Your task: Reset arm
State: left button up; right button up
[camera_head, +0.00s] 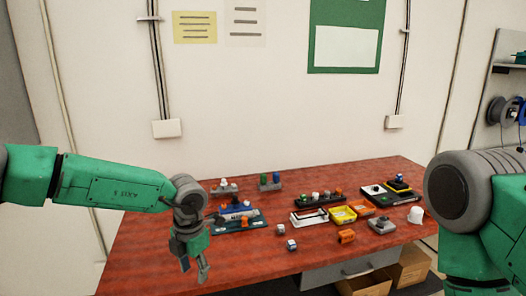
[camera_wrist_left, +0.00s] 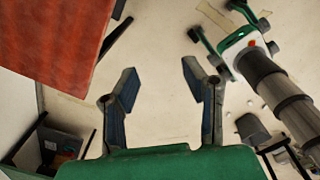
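My left arm comes in from the left in the head view, bent down at the wrist. My left gripper (camera_head: 194,268) hangs in front of the table's left part, with its fingers pointing down. In the left wrist view the gripper (camera_wrist_left: 160,72) is open, with two dark fingers wide apart and nothing between them. My right arm shows only as a green and grey part at the right edge of the head view; its gripper is out of view.
Open cardboard boxes (camera_head: 409,270) stand below the right. The table edge (camera_wrist_left: 70,45) and floor show in the wrist view.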

pick_arm(q)
jog(key=s+a+f+m+t+y+b, duration=0.1)
jog(key=s+a+f+m+t+b, duration=0.2)
jog(key=f+m, duration=0.4)
jog(key=s+a+f+m+b, duration=0.1)
jog(key=s+f+m+b, duration=0.3)
jog(key=f, duration=0.6)
jog(key=s+a+f+m+t+y+b, duration=0.1)
jog(key=s+f+m+t+b, duration=0.1)
jog(key=s+f+m, duration=0.5)
jog(key=s+a+f+m+g+h+b, duration=0.1)
jog(key=s+a+f+m+b, duration=0.1)
jog(key=s, duration=0.5)
jog(key=s+a+f+m+g+b, duration=0.2)
jog(key=s+f+m, duration=0.2)
jog(key=s+m, duration=0.2)
jog(key=s+a+f+m+g+h+b, duration=0.1)
jog(key=s+a+f+m+b, duration=0.1)
jog(key=s, duration=0.7)
jog(key=shift+a+f+m+g+h+b, duration=0.25)
jog(key=shift+f+m+b, duration=0.2)
jog(key=shift+m, duration=0.65)
jog(key=shift+w+d, duration=0.1)
jog(key=shift+w, duration=0.05)
jog(key=shift+c, duration=0.6)
